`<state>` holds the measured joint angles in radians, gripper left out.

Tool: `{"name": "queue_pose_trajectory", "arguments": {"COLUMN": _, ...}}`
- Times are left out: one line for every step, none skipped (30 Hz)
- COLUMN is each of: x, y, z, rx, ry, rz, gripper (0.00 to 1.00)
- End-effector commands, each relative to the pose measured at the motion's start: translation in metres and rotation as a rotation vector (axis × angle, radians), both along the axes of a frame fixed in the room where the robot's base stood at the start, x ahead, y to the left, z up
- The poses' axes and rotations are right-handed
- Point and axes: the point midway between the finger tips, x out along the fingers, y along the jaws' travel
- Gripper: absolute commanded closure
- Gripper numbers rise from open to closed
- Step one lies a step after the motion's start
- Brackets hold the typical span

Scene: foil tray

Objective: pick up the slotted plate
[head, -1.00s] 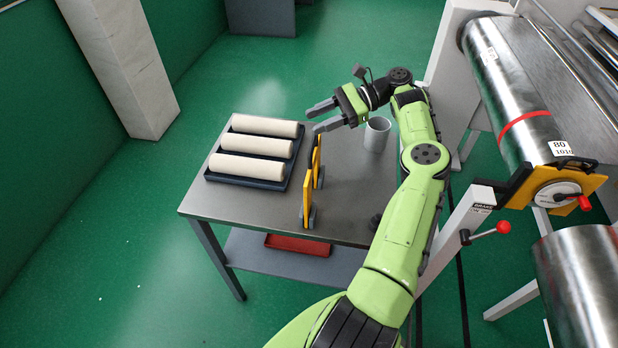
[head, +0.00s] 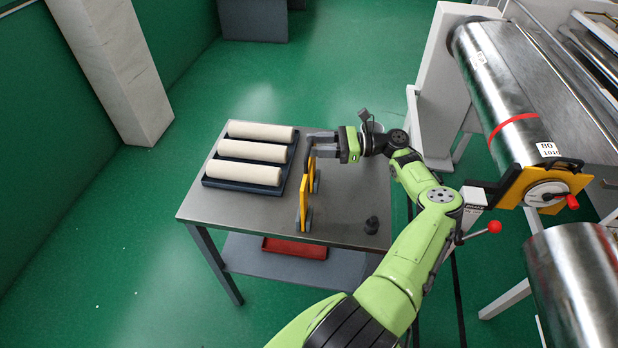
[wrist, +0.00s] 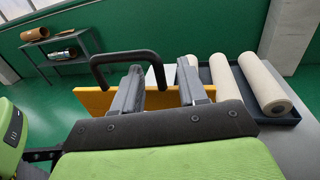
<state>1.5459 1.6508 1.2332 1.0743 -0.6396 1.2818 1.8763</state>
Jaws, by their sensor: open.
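The slotted plate (head: 304,203) is yellow and stands upright on the metal table, seen nearly edge-on, with grey feet at its base. In the wrist view the yellow plate (wrist: 92,100) lies across the picture, with a black bar handle (wrist: 125,55) at its top. My gripper (head: 309,146) is at the plate's upper far end. In the wrist view its two fingers (wrist: 160,88) are apart, and one leg of the handle shows between them. Whether a finger touches the handle or plate I cannot tell. Part of the plate is hidden behind the fingers.
A dark tray (head: 208,181) with three cream rolls lies just left of the plate. Large steel rollers (head: 510,95) stand at right.

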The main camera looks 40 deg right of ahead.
Motion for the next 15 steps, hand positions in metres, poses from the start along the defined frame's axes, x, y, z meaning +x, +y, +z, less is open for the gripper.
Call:
{"name": "queue_pose_trajectory", "arguments": {"x": 0.007, "y": 0.009, "z": 0.001, "rx": -0.002, "ry": 0.003, "rz": 0.006, "gripper": 0.58}}
{"name": "queue_pose_trajectory", "arguments": {"x": 0.010, "y": 0.014, "z": 0.001, "rx": -0.001, "ry": 0.004, "rz": 0.006, "gripper": 0.58}}
{"name": "queue_pose_trajectory", "arguments": {"x": 0.015, "y": 0.019, "z": 0.001, "rx": -0.001, "ry": 0.002, "rz": 0.006, "gripper": 0.58}}
{"name": "queue_pose_trajectory", "arguments": {"x": 0.018, "y": 0.022, "z": 0.001, "rx": -0.001, "ry": 0.002, "rz": 0.004, "gripper": 0.58}}
{"name": "queue_pose_trajectory", "arguments": {"x": 0.020, "y": 0.024, "z": 0.001, "rx": -0.001, "ry": 0.002, "rz": 0.004, "gripper": 0.58}}
{"name": "queue_pose_trajectory", "arguments": {"x": 0.022, "y": 0.026, "z": 0.000, "rx": -0.001, "ry": 0.002, "rz": 0.002, "gripper": 0.58}}
{"name": "queue_pose_trajectory", "arguments": {"x": 0.023, "y": 0.027, "z": 0.000, "rx": -0.001, "ry": 0.002, "rz": 0.002, "gripper": 0.58}}
{"name": "queue_pose_trajectory", "arguments": {"x": 0.023, "y": 0.027, "z": 0.000, "rx": -0.001, "ry": 0.001, "rz": 0.002, "gripper": 0.58}}
{"name": "queue_pose_trajectory", "arguments": {"x": 0.023, "y": 0.027, "z": 0.000, "rx": -0.001, "ry": 0.001, "rz": 0.001, "gripper": 0.58}}
{"name": "queue_pose_trajectory", "arguments": {"x": 0.023, "y": 0.027, "z": 0.000, "rx": -0.001, "ry": 0.001, "rz": 0.001, "gripper": 0.58}}
{"name": "queue_pose_trajectory", "arguments": {"x": 0.023, "y": 0.027, "z": 0.000, "rx": -0.001, "ry": 0.001, "rz": 0.001, "gripper": 0.58}}
{"name": "queue_pose_trajectory", "arguments": {"x": 0.023, "y": 0.027, "z": 0.000, "rx": -0.001, "ry": 0.001, "rz": 0.001, "gripper": 0.58}}
{"name": "queue_pose_trajectory", "arguments": {"x": 0.023, "y": 0.027, "z": 0.000, "rx": -0.001, "ry": 0.001, "rz": 0.001, "gripper": 0.61}}
{"name": "queue_pose_trajectory", "arguments": {"x": 0.023, "y": 0.027, "z": 0.000, "rx": -0.001, "ry": 0.001, "rz": 0.001, "gripper": 0.66}}
{"name": "queue_pose_trajectory", "arguments": {"x": 0.023, "y": 0.027, "z": 0.000, "rx": -0.001, "ry": 0.001, "rz": 0.001, "gripper": 0.72}}
